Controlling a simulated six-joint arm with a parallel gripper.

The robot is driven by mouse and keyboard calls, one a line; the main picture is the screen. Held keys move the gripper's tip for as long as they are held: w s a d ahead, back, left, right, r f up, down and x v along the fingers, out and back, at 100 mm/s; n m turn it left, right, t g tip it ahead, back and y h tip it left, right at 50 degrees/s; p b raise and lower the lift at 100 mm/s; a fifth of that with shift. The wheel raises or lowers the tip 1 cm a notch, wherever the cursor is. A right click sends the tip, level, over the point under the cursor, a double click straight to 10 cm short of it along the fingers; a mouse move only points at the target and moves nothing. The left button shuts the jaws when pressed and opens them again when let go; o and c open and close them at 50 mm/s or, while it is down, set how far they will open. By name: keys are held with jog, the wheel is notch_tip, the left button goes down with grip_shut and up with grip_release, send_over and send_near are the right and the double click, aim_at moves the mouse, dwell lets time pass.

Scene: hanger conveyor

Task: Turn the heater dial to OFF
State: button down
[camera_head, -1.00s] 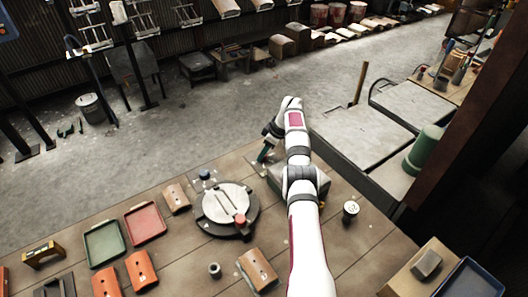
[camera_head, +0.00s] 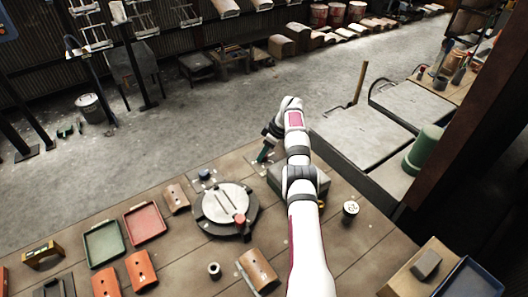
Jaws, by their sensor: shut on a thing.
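A grey box (camera_head: 279,183), which looks like the heater, sits on the wooden bench (camera_head: 345,255) near its far edge, partly covered by my arm. My gripper (camera_head: 263,156) is at the box's far left corner, pointing down, with teal fingers showing below the dark wrist. It is small in the view; its fingers are shut at the box, apparently on the heater dial. The dial itself and its OFF mark are hidden or too small to make out.
Left of the box is a round plate fixture (camera_head: 226,203) with a red knob. A small cup (camera_head: 351,208) stands to the right. Green (camera_head: 103,243) and red (camera_head: 145,222) trays and several curved tiles lie at left. Grey-topped tanks (camera_head: 362,138) stand beyond the bench.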

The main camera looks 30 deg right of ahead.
jog(key=shift+s+d, duration=0.1)
jog(key=shift+c, duration=2.1)
grip_release()
jog(key=v, duration=1.5)
jog(key=shift+r, duration=0.35)
jog(key=shift+s, duration=0.1)
